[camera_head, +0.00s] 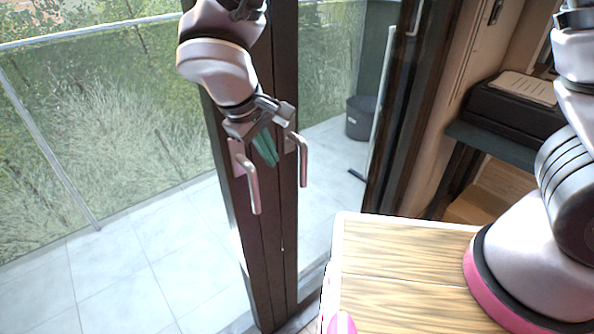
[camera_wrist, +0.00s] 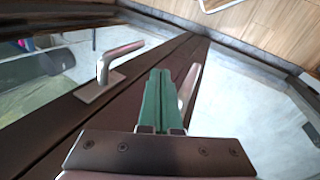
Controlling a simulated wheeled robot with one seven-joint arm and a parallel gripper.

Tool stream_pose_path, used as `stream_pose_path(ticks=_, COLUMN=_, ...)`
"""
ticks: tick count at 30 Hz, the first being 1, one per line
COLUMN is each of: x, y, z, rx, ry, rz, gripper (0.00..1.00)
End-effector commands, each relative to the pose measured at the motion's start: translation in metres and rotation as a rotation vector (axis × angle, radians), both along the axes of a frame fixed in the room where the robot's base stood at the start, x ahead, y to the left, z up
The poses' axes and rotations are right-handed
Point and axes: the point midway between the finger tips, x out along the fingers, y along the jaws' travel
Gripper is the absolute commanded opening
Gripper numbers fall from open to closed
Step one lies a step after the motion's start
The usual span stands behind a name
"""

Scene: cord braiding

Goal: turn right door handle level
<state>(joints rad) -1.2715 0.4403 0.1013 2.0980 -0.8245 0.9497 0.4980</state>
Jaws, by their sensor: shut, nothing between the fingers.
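Two metal lever handles are on the dark door frame in the head view. The right door handle (camera_head: 303,163) hangs nearly straight down from its mount. The left door handle (camera_head: 252,187) also hangs down, slightly slanted. My gripper (camera_head: 270,160) is between the two handles near their upper ends, its green fingers shut and empty. In the wrist view the gripper (camera_wrist: 158,78) has its fingers together. One handle (camera_wrist: 122,58) on its plate stands clear to their left there. Another handle (camera_wrist: 188,88) is close to their right, partly hidden. Contact cannot be told.
Dark door stiles (camera_head: 268,250) run vertically between glass panes. A wooden tabletop (camera_head: 400,275) is at lower right, in front of the door. A dark bin (camera_head: 361,118) stands behind the glass. A black printer-like box (camera_head: 512,110) is at far right.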

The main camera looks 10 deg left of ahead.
Motion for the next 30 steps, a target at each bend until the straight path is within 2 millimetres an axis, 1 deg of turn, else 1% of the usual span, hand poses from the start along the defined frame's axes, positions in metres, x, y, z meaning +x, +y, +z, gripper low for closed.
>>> stream_pose_path(ticks=5, x=0.003, y=-0.002, z=-0.009, rx=-0.001, ry=0.001, rz=-0.002, gripper=0.00)
stream_pose_path(ticks=8, x=0.008, y=-0.005, z=-0.023, rx=-0.004, ry=0.001, rz=-0.001, gripper=0.00)
stream_pose_path(ticks=15, x=0.025, y=-0.015, z=-0.071, rx=-0.005, ry=0.002, rz=-0.002, gripper=0.00)
stream_pose_path(ticks=19, x=0.033, y=-0.020, z=-0.095, rx=-0.005, ry=0.001, rz=-0.002, gripper=0.00)
stream_pose_path(ticks=21, x=0.045, y=-0.026, z=-0.093, rx=0.000, ry=0.000, rz=-0.006, gripper=0.00)
stream_pose_path(ticks=24, x=0.056, y=-0.032, z=-0.093, rx=0.002, ry=0.000, rz=-0.004, gripper=0.00)
stream_pose_path(ticks=30, x=0.067, y=-0.038, z=-0.093, rx=0.001, ry=0.000, rz=-0.002, gripper=0.00)
